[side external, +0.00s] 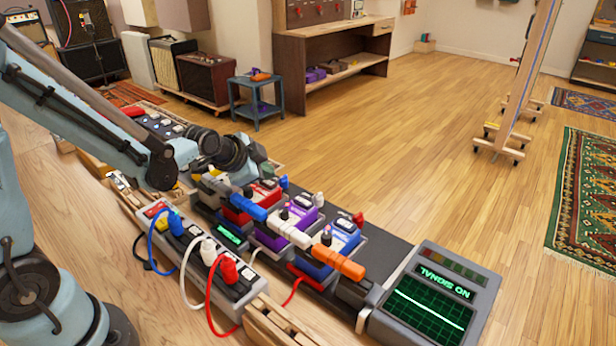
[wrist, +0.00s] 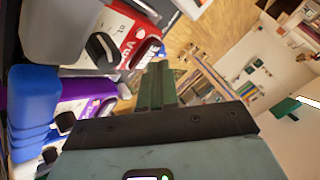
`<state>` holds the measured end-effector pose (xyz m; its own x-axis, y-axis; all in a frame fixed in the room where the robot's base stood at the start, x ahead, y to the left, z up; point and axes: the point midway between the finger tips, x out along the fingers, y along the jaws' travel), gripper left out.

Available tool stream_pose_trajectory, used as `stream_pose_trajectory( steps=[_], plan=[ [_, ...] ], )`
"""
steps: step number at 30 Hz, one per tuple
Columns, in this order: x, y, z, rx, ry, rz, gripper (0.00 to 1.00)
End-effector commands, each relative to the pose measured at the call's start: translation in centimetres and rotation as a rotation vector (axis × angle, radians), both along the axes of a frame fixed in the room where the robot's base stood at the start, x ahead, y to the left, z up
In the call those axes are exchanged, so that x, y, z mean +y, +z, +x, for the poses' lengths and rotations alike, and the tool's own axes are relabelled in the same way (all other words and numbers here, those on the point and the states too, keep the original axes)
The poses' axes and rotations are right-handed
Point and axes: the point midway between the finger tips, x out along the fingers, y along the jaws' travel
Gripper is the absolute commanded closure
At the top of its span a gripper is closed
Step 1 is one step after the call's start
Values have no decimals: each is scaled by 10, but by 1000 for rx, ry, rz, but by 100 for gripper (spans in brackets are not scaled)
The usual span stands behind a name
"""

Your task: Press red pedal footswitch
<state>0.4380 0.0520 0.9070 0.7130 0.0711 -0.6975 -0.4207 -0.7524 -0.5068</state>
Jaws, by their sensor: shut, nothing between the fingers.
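The red pedal (side external: 262,192) sits in the row on the dark board, at the upper left of the purple pedal. A dark round knob, which may be its footswitch, rises from it, and a blue handle-like piece crosses its near end. In the wrist view the red pedal (wrist: 128,36) shows at the top, left of the fingers, with a dark knob (wrist: 103,50) on it. My gripper (wrist: 157,68) is shut and empty, its green fingers together and appearing apart from the pedal. In the side view my wrist is beside and above the red pedal; the fingertips are hard to make out.
A purple pedal (side external: 297,213) and a blue pedal (side external: 338,243) stand close by in the row, with white and orange handle-like pieces. A power strip (side external: 240,287) with plugs and cables runs along the near side.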

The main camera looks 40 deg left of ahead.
Motion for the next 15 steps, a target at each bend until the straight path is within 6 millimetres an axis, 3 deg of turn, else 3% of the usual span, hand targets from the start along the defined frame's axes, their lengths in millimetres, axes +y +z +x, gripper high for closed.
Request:
stream_pose_trajectory(
  steps=[15],
  plan=[
    [0, 10, 0, -1, 0, 0, 100]
  ],
)
